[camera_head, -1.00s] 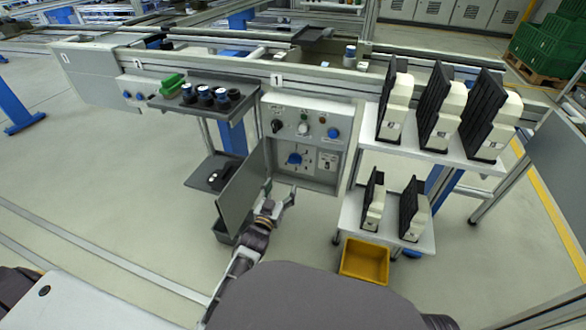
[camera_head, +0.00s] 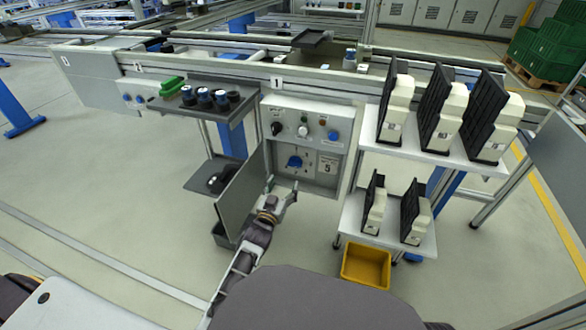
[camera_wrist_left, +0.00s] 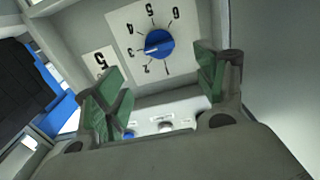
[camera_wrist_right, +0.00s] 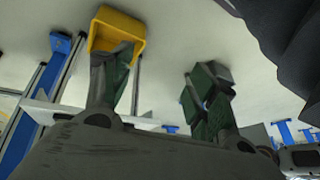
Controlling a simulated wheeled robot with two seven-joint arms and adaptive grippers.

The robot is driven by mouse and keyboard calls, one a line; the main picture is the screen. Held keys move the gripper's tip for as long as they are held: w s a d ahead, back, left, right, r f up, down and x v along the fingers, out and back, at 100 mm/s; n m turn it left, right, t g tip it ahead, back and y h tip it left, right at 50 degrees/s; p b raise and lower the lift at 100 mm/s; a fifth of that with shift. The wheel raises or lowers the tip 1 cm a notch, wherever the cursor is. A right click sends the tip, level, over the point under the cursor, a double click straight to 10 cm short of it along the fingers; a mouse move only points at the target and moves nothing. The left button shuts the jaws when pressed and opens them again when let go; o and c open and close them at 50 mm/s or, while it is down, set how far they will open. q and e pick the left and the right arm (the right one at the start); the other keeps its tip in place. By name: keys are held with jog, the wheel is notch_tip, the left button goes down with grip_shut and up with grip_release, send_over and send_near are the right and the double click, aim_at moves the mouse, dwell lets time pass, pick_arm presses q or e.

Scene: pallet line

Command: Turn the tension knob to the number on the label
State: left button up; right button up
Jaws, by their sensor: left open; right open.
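The blue tension knob (camera_head: 294,162) sits on a white dial plate inside the open grey control box. In the left wrist view the knob (camera_wrist_left: 160,43) has its white mark near the 3, on a dial numbered 1 to 6. The label (camera_wrist_left: 101,62) beside the dial appears to read 5; it also shows in the head view (camera_head: 328,167). My left gripper (camera_head: 283,186) is open and empty in front of the box, just below the knob, apart from it. Its fingers (camera_wrist_left: 157,78) show on either side below the knob. My right gripper (camera_wrist_right: 168,72) is open and empty, outside the head view.
The box's open door (camera_head: 241,196) stands close left of my left gripper. Another row with a blue knob (camera_head: 333,135) lies above the dial. Shelves (camera_head: 432,153) with black-and-cream units stand right, a yellow bin (camera_head: 366,264) below. A tray (camera_head: 236,113) juts out upper left.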

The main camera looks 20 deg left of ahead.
aim_at(293, 165)
pick_arm(q)
jog(key=shift+w+d+b, duration=0.2)
jog(key=shift+w+b, duration=1.3)
jog(key=shift+w, duration=2.9)
jog(key=shift+w+b, duration=0.3)
jog(key=shift+w, duration=0.85)
pick_arm(e)
notch_tip(293, 165, down, 9)
jog(key=a+t+y, duration=0.1)
jog(key=shift+a+r+m, duration=0.15)
jog(key=shift+a+m, duration=0.2)
jog(key=shift+m, duration=0.05)
jog(key=shift+w, duration=0.1)
pick_arm(q)
jog(key=c, duration=1)
pick_arm(e)
jog(key=shift+r, duration=0.15)
